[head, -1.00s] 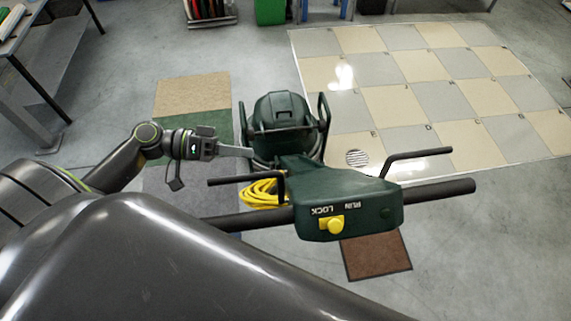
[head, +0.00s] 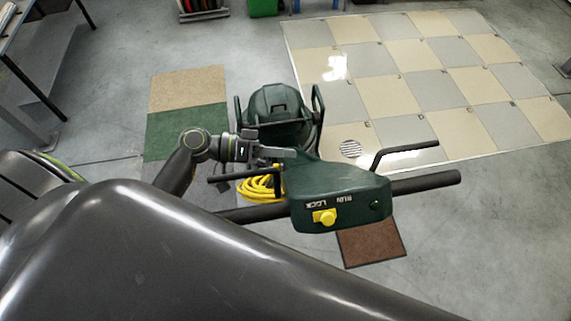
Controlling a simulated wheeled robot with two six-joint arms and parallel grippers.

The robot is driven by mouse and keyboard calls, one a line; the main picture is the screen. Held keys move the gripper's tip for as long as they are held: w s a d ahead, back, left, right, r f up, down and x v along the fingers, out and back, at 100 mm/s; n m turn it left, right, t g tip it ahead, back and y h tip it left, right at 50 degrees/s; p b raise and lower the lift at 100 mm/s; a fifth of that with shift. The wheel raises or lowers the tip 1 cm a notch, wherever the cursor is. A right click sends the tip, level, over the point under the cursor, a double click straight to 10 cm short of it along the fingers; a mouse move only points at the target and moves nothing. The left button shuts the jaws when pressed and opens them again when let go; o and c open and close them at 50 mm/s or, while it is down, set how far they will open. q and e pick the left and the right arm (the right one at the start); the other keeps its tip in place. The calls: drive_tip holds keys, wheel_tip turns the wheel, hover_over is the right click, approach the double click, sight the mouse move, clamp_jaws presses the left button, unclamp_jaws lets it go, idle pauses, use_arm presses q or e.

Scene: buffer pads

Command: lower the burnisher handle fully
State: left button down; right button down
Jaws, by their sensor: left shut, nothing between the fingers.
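The dark green burnisher (head: 275,112) stands on the floor in the middle of the head view. Its handle housing (head: 345,186) sticks out toward me, raised above the floor, with a black crossbar (head: 425,184) and two bent black levers. A yellow knob (head: 324,217) sits on the housing by the words RUN and LOCK. My left gripper (head: 290,153) is shut and empty, its fingertips at the upper left of the housing's narrow neck. I cannot tell whether they touch it. My right gripper is not in view.
A coiled yellow cord (head: 258,189) hangs left of the housing. Green (head: 180,133) and tan (head: 187,88) pads lie on the left, a brown mat (head: 372,248) below the handle. A tiled floor patch (head: 455,90) is at the right. A bench leg stands at far left.

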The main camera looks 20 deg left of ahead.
sight(287, 180)
use_arm(q)
drive_tip(key=s+d+f, duration=0.1)
drive_tip(key=s+f+p, duration=0.1)
drive_tip(key=shift+s+d+f, duration=0.2)
drive_tip(key=shift+s+d, duration=0.15)
drive_tip(key=shift+d, duration=0.05)
drive_tip(key=shift+f, duration=0.1)
drive_tip(key=shift+s+d+f+b, duration=0.4)
drive_tip(key=shift+s+f+b, duration=0.25)
drive_tip(key=shift+f+b, duration=0.15)
drive_tip(key=shift+s+d, duration=0.1)
drive_tip(key=shift+s, duration=0.05)
drive_tip(key=shift+r, duration=0.1)
drive_tip(key=shift+s+d, duration=0.1)
